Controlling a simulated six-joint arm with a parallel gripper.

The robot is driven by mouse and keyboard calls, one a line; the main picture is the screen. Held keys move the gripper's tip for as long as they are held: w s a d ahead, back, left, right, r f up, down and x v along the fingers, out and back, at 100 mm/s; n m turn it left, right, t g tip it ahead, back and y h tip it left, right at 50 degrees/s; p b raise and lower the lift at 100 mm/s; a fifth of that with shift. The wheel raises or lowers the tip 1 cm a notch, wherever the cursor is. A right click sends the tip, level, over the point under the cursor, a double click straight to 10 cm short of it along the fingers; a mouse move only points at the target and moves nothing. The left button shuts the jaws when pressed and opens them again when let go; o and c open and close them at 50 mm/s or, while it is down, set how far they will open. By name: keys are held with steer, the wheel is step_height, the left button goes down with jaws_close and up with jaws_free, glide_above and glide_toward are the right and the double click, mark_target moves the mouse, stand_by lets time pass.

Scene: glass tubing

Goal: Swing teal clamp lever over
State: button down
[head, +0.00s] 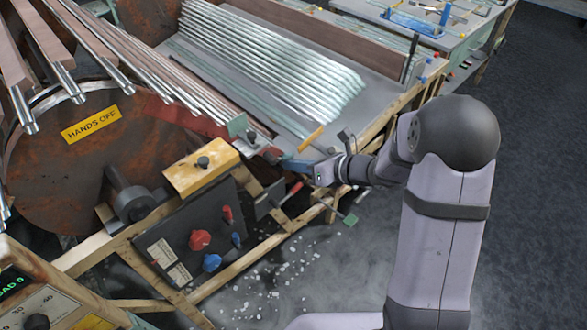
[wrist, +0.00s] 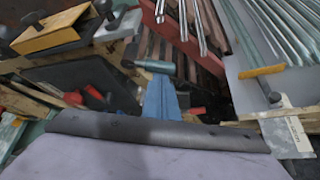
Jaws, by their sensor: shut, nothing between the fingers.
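A short teal cylinder (wrist: 150,66), which looks like the clamp lever's grip, lies across the tips of my gripper's blue fingers in the wrist view. My gripper (wrist: 160,82) is shut with nothing held. Its fingertips are at or very near the teal grip; I cannot tell whether they touch. In the head view my gripper (head: 284,162) reaches left from the arm to the corner of the tube rack. The lever's pivot cannot be made out, and in the head view the grip is not clearly distinguishable near the fingers.
A yellow block (head: 202,168) with a dark knob sits above a dark panel (head: 190,240) with red and blue knobs. Glass tubes (head: 275,75) lie on the sloped rack behind. An orange-yellow bar (head: 311,138) is close to my gripper. White bits litter the floor.

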steer(key=shift+w+d+r+n+t+h+b, duration=0.15)
steer(key=shift+r+n+t+h+b, duration=0.25)
steer(key=shift+b, duration=0.45)
steer(key=shift+w+d+r+n+t+h+b, duration=0.1)
steer(key=shift+r+n+t+h+b, duration=0.15)
steer(key=shift+r+n+b, duration=0.4)
steer(key=shift+f+b, duration=0.2)
steer(key=shift+b, duration=0.1)
step_height(320, 180, down, 4)
steer(key=b, duration=0.4)
steer(key=p+v, duration=0.1)
steer(key=v, duration=0.9)
steer(key=shift+s+r, duration=0.25)
steer(key=shift+s, duration=0.2)
